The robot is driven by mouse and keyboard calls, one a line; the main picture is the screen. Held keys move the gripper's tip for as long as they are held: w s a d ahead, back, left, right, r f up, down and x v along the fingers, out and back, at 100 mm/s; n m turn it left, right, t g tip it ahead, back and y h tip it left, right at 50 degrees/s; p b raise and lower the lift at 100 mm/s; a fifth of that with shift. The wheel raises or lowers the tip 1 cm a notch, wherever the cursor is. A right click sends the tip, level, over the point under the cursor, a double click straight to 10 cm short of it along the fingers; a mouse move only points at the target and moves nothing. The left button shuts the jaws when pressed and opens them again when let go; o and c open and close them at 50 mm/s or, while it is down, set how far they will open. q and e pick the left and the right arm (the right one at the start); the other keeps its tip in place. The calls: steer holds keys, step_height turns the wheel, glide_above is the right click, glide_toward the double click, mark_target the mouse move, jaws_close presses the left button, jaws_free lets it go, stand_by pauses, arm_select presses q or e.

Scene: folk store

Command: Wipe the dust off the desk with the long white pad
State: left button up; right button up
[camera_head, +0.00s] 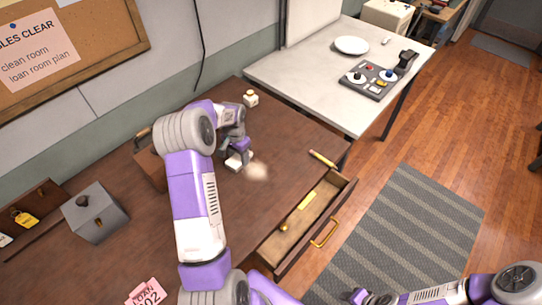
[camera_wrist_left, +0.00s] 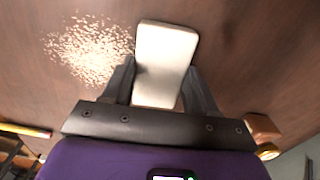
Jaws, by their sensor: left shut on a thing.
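My left gripper (camera_head: 240,153) is shut on the long white pad (camera_head: 236,162), low over the dark brown desk (camera_head: 110,240). The left wrist view shows the pad (camera_wrist_left: 165,60) between the two fingers, its far end extending past the tips. Whether it presses on the desk is hard to tell. A pale dust patch (camera_head: 257,172) lies on the desk just right of the pad; in the left wrist view the speckled dust (camera_wrist_left: 88,50) is left of the pad, close to its edge. My right gripper (camera_head: 366,298) is at the bottom edge, away from the desk; its jaws are unclear.
A pencil (camera_head: 323,159) lies near the desk's right edge, above an open drawer (camera_head: 290,245). A small cream jar (camera_head: 250,98) stands at the back. A grey box (camera_head: 96,212) and pink tag (camera_head: 147,293) are at left. A white table (camera_head: 300,75) adjoins behind.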

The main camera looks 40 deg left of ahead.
mark_target(267, 183)
arm_select(q)
steer(key=d, duration=0.3)
steer(key=shift+s, duration=0.15)
steer(key=shift+s+d+b, duration=0.2)
steer(key=shift+d+b, duration=0.15)
steer(key=shift+d, duration=1.3)
steer(key=shift+s+d+b, duration=0.15)
steer(key=shift+d+b, duration=0.2)
steer(key=shift+d, duration=1.25)
steer(key=shift+s+d+b, duration=0.2)
steer(key=shift+d+b, duration=0.15)
steer(key=shift+d, duration=1.3)
steer(key=shift+s+d, duration=0.1)
steer(key=shift+d, duration=0.55)
step_height(267, 183, up, 8)
steer(key=p, duration=0.5)
steer(key=shift+p, duration=0.3)
arm_select(e)
steer(key=shift+s+r, duration=0.3)
steer(key=shift+r, duration=0.55)
steer(key=shift+s+r, duration=0.3)
steer(key=shift+r, duration=0.55)
arm_select(q)
steer(key=shift+a, duration=0.1)
